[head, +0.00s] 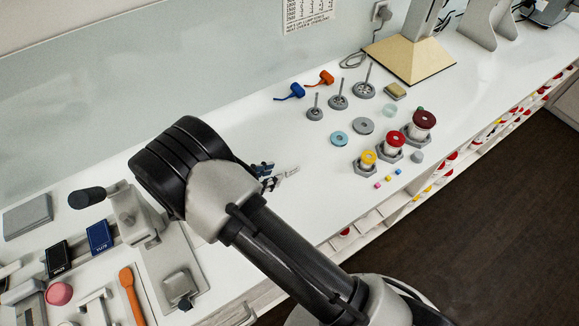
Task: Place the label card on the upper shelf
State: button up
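No label card can be made out for certain. A blue card-like block (99,237) and a black card-like block (58,258), both with pale lettering, sit at the lower left of the bench. Open shelving (405,207) with red, yellow and white items runs under the bench's front edge; its levels cannot be told apart well. My gripper (277,177) shows only partly beyond my arm, over the white bench top, left of the yellow-topped spool. Whether it is open or holds anything cannot be seen.
Weights with upright rods (338,101), flat rings (363,126) and spools on hexagonal bases (391,145) stand on the bench (240,118). A blue mallet (290,92) and an orange mallet (319,79) lie behind. An orange-handled tool (131,295) lies lower left. Bare bench lies behind my arm.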

aim_at(290, 169)
jog(key=b+x, duration=0.1)
jog(key=x, duration=0.6)
jog(key=shift+w, duration=0.2)
jog(key=shift+a, duration=0.1)
jog(key=shift+c, duration=0.4)
grip_shut()
